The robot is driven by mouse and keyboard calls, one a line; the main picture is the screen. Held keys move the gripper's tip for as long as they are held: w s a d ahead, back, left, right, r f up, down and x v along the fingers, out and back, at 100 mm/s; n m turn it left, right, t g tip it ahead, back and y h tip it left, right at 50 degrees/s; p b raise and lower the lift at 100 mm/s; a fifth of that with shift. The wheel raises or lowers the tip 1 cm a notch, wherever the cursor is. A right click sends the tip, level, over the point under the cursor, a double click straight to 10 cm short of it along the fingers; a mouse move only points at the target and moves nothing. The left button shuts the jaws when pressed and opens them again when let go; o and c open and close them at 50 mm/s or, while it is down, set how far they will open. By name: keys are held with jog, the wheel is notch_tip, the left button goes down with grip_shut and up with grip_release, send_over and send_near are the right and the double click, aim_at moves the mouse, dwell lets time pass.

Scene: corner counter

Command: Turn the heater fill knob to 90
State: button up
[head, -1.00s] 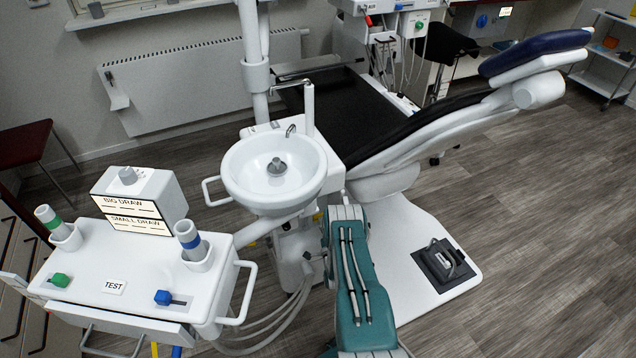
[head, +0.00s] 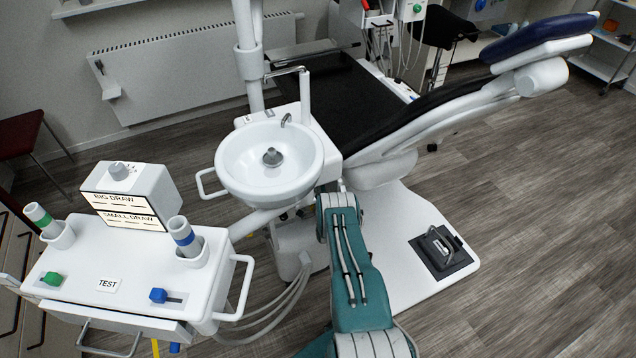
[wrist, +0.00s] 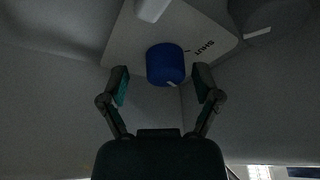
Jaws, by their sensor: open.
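A blue round knob (wrist: 165,65) with a white pointer mark shows in the wrist view, on a pale panel (wrist: 122,47). The word SHUT is printed beside the knob, turned over in the picture. The pointer mark is at the knob's lower right edge, away from the word. I cannot read any 90 mark. My gripper (wrist: 162,76) is open, with one teal-padded finger on each side of the knob in the picture. Gaps show between both fingers and the knob; the distance in depth is unclear. In the head view my gripper is hidden.
A white basin (head: 270,165) and the dental chair (head: 345,105) stand close to my teal arm. A white cart (head: 130,265) with a grey-knobbed box (head: 130,195) is at left. A radiator (head: 190,65) lines the back wall. Floor at right is open.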

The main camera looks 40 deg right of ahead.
jog(key=shift+w+a+r, duration=0.15)
jog(key=shift+w, duration=0.15)
grip_shut()
jog(key=m+g, duration=0.1)
jog(key=m, duration=0.4)
jog(key=shift+g, duration=0.4)
grip_release()
jog(key=shift+d, duration=0.25)
